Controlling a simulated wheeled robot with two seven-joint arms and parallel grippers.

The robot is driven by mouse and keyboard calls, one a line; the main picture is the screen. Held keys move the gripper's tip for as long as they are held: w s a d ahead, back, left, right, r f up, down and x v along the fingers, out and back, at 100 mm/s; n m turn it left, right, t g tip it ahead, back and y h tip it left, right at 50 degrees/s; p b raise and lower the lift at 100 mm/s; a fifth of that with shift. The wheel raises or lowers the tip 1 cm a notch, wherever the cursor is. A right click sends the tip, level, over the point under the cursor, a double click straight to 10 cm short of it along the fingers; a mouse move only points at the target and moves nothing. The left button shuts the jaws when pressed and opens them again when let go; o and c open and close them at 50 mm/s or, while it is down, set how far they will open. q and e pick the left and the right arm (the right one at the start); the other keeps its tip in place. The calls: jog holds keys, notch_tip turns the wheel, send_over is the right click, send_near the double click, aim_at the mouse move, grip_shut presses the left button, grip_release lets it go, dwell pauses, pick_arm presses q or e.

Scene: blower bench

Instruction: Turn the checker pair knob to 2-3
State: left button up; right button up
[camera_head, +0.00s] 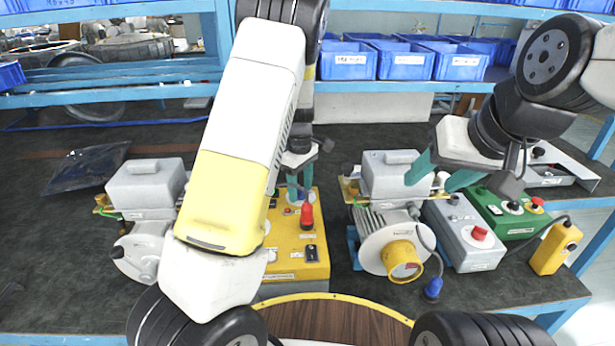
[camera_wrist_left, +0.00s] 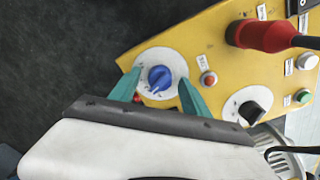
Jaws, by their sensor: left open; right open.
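The yellow checker box (camera_head: 310,262) stands on the bench in the middle of the head view, partly hidden behind my left arm. In the left wrist view, a blue knob (camera_wrist_left: 160,79) sits on a round white dial on the checker's yellow panel (camera_wrist_left: 200,45). A black knob (camera_wrist_left: 251,112) on another white dial lies to its right. The dial markings are too small to read. My left gripper (camera_head: 301,190) is open, its teal fingers on either side of the blue knob; contact cannot be told. My right gripper (camera_head: 440,174) is open above the bench near a blower.
A red plug (camera_wrist_left: 265,36) with a dark cable stands up from the checker panel. The blower with a yellow cap (camera_head: 403,262), a grey box with a red button (camera_head: 480,238) and a green box (camera_head: 508,212) are at right.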

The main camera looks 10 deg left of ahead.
pick_arm(q)
jog(key=shift+c, duration=0.4)
grip_shut()
jog(key=shift+m, duration=0.4)
jog(key=m, duration=0.3)
jog(key=shift+m, duration=2)
jog(key=shift+o, duration=0.4)
grip_release()
